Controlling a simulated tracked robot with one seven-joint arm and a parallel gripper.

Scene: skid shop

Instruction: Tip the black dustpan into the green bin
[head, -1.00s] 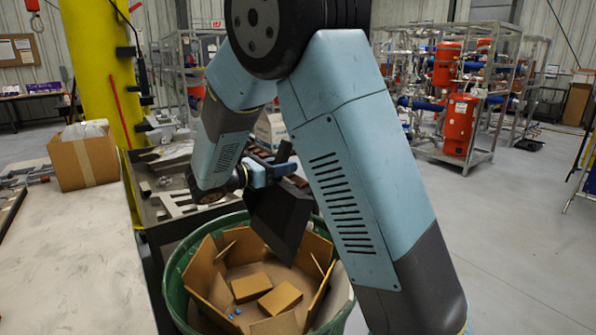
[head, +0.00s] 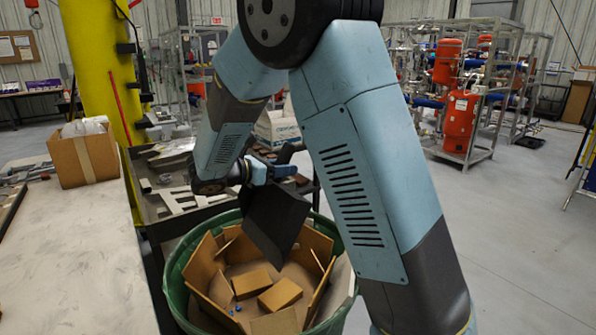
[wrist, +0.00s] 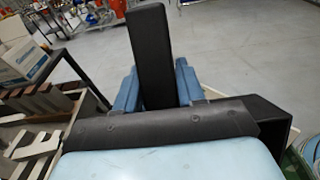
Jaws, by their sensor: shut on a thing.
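The black dustpan (head: 273,222) hangs steeply tilted over the green bin (head: 175,270), its pan face pointing down toward the opening. My gripper (head: 272,174) is shut on the dustpan's handle; the wrist view shows the black handle (wrist: 150,55) standing between my blue fingers (wrist: 152,90). Part of the pan (wrist: 268,122) also shows there at the right. The bin holds cardboard pieces (head: 280,295) and a few small blue bits (head: 236,309). The pan's inner surface is too dark to tell whether anything lies on it.
A grey workbench (head: 75,260) stands left of the bin, with an open cardboard box (head: 84,158) on it. A dark cart with metal parts (head: 175,195) stands behind the bin. A yellow column (head: 98,70) rises behind the bench.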

